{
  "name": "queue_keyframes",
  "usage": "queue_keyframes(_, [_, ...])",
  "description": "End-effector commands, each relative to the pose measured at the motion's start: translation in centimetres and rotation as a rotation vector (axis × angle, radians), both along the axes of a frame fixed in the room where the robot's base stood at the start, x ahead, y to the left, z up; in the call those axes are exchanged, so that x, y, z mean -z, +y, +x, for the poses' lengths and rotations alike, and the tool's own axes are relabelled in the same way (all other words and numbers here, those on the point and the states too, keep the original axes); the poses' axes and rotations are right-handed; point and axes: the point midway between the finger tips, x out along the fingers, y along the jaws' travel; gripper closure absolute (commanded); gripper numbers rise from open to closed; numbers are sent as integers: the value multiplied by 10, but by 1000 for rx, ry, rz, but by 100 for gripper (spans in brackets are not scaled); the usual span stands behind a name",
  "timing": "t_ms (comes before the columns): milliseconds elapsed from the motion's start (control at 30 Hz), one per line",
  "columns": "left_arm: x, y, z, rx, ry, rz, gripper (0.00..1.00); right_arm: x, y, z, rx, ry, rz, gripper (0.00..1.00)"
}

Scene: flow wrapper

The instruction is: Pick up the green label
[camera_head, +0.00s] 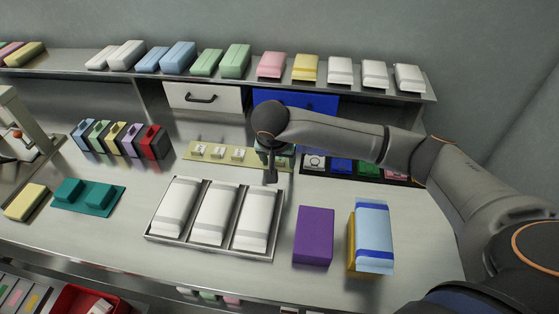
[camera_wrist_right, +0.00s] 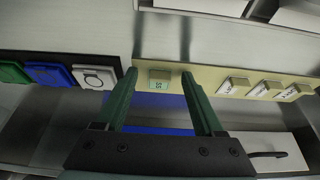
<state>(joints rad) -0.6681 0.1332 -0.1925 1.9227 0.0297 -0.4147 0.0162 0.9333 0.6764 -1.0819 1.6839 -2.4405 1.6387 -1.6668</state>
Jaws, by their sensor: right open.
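The green label (camera_wrist_right: 159,86) is a small pale-green piece with dark marks on a yellowish strip (camera_wrist_right: 218,84). In the right wrist view it lies between my right gripper's (camera_wrist_right: 158,76) two green fingers, with a gap on each side. The gripper is open and empty. In the head view my right gripper (camera_head: 270,170) is over the right end of the strip (camera_head: 190,156), and the arm and gripper hide the green label there. Several pale labels (camera_head: 218,152) sit along the strip to the left. My left gripper is not in view.
A black holder (camera_head: 377,179) with colored blocks sits right of the strip. In front are a metal tray (camera_head: 197,243) of white packs, a purple box (camera_head: 314,237) and a blue-and-yellow pack (camera_head: 373,235). Drawers (camera_head: 205,98) and a loaded shelf (camera_head: 430,92) stand behind.

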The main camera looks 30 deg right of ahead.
Motion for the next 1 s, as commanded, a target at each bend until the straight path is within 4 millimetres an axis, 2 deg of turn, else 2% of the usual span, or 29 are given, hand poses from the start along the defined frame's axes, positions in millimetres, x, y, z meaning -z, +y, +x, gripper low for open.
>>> queue_keyframes(100, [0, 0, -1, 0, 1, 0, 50, 0, 0, 0, 0, 0, 0, 31])
queue_keyframes(700, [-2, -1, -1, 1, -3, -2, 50, -1, 0, 0, 1, 0, 0, 99])
queue_keyframes(1000, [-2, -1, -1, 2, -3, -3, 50, -1, 0, 0, 1, 0, 0, 100])
